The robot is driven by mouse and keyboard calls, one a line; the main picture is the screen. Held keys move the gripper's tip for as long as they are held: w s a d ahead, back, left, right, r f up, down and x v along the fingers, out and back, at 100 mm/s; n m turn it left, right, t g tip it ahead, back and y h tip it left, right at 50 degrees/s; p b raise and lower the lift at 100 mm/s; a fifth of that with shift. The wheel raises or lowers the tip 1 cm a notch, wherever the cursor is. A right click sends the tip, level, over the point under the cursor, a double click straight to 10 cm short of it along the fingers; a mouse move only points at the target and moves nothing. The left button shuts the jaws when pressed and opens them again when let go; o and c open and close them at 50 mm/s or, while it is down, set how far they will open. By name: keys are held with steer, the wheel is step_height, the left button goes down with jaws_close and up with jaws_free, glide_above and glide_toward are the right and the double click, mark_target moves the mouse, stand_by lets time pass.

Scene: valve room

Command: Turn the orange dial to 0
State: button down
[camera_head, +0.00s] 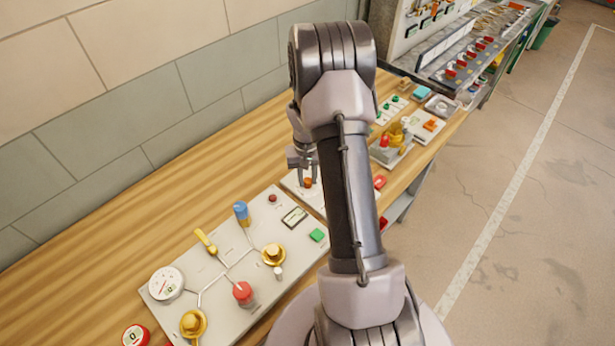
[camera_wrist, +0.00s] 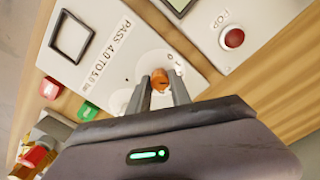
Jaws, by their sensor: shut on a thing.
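The orange dial (camera_wrist: 160,78) is a small round knob on a light panel (camera_wrist: 110,62). In the wrist view it sits between the two fingertips of my gripper (camera_wrist: 159,83), which are shut on it. In the head view the dial (camera_head: 308,182) shows as a small orange spot just below my gripper (camera_head: 303,165), partly hidden by the fingers and arm. A small mark shows near the dial on the panel, too small to read surely. The panel carries the printed words "PASS 4.0 TO 5.0" and a square dark frame (camera_wrist: 71,37).
A panel (camera_head: 180,279) with a gauge (camera_head: 166,284), yellow lever (camera_head: 205,241), blue knob (camera_head: 241,213), red knob (camera_head: 243,293) and green button (camera_head: 317,235) lies nearer on the wooden table. A red button (camera_wrist: 232,38) is beside the dial's panel. More devices stand behind my arm. The wall is left.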

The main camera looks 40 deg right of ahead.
steer(key=n+p, duration=0.1)
steer(key=n, duration=0.5)
steer(key=shift+r, duration=0.1)
steer(key=n+p, duration=0.1)
steer(key=n, duration=0.4)
steer(key=shift+n, duration=0.4)
stand_by(0.3)
steer(key=c, duration=1.2)
jaws_free()
steer(key=shift+o, duration=0.2)
step_height(320, 180, up, 17)
steer(key=p, duration=0.3)
steer(key=shift+a+r, duration=0.15)
steer(key=shift+s, duration=0.1)
